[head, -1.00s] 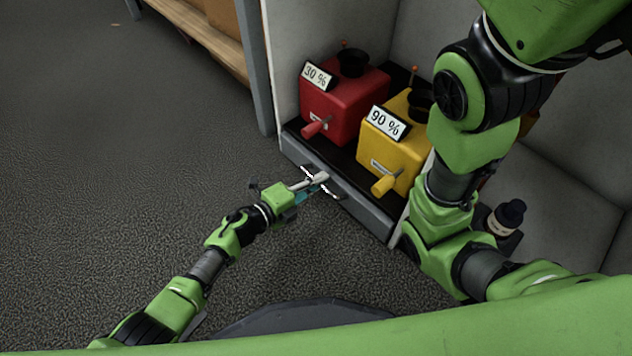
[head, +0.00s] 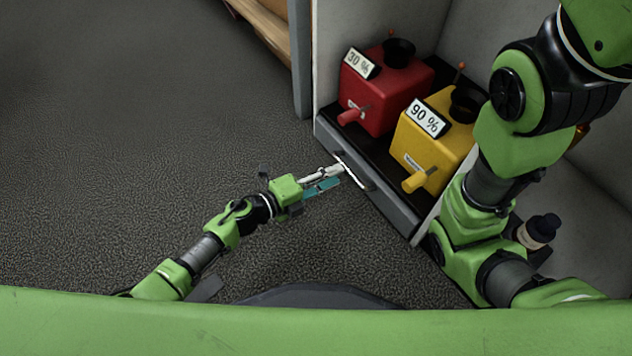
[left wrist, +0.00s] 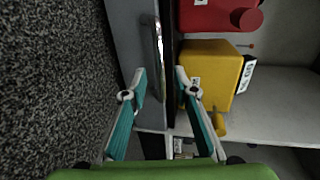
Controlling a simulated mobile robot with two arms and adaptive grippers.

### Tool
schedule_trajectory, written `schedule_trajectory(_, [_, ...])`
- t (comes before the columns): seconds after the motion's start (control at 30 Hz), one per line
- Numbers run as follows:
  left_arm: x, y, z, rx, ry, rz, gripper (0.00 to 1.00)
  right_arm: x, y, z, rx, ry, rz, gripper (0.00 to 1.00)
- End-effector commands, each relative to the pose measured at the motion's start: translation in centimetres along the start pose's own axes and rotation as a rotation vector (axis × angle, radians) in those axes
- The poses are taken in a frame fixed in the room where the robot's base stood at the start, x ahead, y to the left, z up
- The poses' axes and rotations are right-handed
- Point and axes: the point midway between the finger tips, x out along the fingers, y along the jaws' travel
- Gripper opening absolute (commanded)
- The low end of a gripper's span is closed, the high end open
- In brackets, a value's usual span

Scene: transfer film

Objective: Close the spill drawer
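The drawer has a grey front (head: 391,205) low on the cabinet, below the black surface that bears the dispensers. A thin bright bar handle (head: 361,180) is on this front. How far the drawer stands out is hard to tell. My left gripper (head: 340,175) is at the handle in the head view, with its fingers apart. In the left wrist view the open fingers (left wrist: 160,76) point at the drawer front (left wrist: 127,35), and the handle (left wrist: 158,48) lies ahead between them. Contact cannot be told. My right arm is folded at the right; its gripper is out of view.
A red dispenser (head: 383,98) marked 30 % and a yellow dispenser (head: 436,140) marked 90 % stand above the drawer. A dark-capped bottle (head: 540,231) is at the right. A wooden shelf (head: 262,25) is at the back. The floor (head: 150,130) left of the drawer is clear.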

Motion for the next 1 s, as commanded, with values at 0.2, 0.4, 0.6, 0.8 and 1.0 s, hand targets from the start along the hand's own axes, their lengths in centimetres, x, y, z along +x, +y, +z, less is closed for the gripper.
schedule_trajectory(0.2, [-4.0, 0.0, 0.0, 0.000, 0.001, 0.000, 0.27, 0.0, 0.0, 0.0, 0.000, 0.001, -0.001, 0.39])
schedule_trajectory(0.4, [-5.5, -0.1, -0.1, 0.001, 0.001, -0.001, 0.27, 0.0, 0.0, 0.0, 0.000, 0.001, -0.001, 0.39])
schedule_trajectory(0.6, [-5.6, -0.1, -0.1, 0.000, 0.001, -0.001, 0.27, 0.0, 0.0, -0.1, 0.000, 0.001, -0.001, 0.39])
schedule_trajectory(0.8, [-5.6, -0.1, 0.0, 0.000, 0.001, -0.001, 0.27, 0.0, 0.0, -0.1, 0.000, 0.001, -0.002, 0.39])
schedule_trajectory(1.0, [-5.5, -0.5, -0.2, -0.005, 0.003, -0.008, 0.27, 0.1, 0.0, 0.1, 0.000, -0.002, 0.000, 0.39])
